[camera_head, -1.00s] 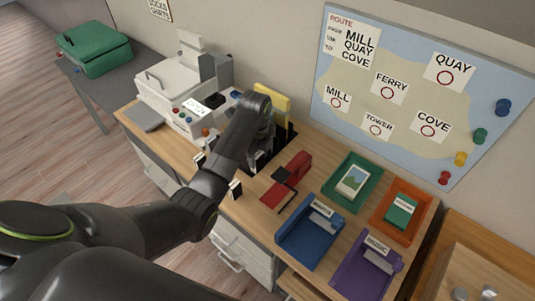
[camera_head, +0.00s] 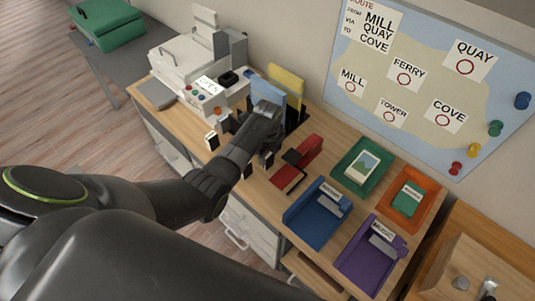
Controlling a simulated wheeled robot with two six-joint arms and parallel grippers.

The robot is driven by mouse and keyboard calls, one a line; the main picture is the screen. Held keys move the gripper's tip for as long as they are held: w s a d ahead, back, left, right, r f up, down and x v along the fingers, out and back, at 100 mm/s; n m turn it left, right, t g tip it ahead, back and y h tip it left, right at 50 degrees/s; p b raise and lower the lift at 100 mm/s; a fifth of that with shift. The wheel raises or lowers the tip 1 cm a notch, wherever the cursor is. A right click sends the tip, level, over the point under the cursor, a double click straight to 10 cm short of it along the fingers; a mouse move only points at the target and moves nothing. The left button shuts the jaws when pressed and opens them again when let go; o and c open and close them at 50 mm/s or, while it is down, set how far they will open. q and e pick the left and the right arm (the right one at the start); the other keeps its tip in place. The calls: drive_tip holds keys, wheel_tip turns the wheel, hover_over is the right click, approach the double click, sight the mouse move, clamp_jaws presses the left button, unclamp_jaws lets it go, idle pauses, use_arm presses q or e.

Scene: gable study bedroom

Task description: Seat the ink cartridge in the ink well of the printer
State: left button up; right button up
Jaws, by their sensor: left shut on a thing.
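The white printer (camera_head: 182,62) stands at the back left of the desk, with small coloured buttons and a card on its front. I cannot make out its ink well. My left gripper (camera_head: 262,112) is over the desk, to the right of the printer and in front of a blue upright folder. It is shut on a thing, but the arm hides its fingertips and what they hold. I cannot pick out the ink cartridge. My right gripper is not in view.
The blue folder (camera_head: 267,90) and a yellow one (camera_head: 288,78) stand behind the gripper. A red object (camera_head: 308,150) lies right of it, then green (camera_head: 378,160), orange (camera_head: 430,202), blue (camera_head: 306,228) and purple (camera_head: 360,268) trays. Small black-and-white pieces (camera_head: 212,141) line the desk front.

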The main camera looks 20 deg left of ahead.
use_arm(q)
drive_tip(key=shift+f, duration=0.1)
drive_tip(key=shift+f, duration=0.1)
drive_tip(key=o, duration=1.1)
drive_tip(key=shift+c, duration=0.2)
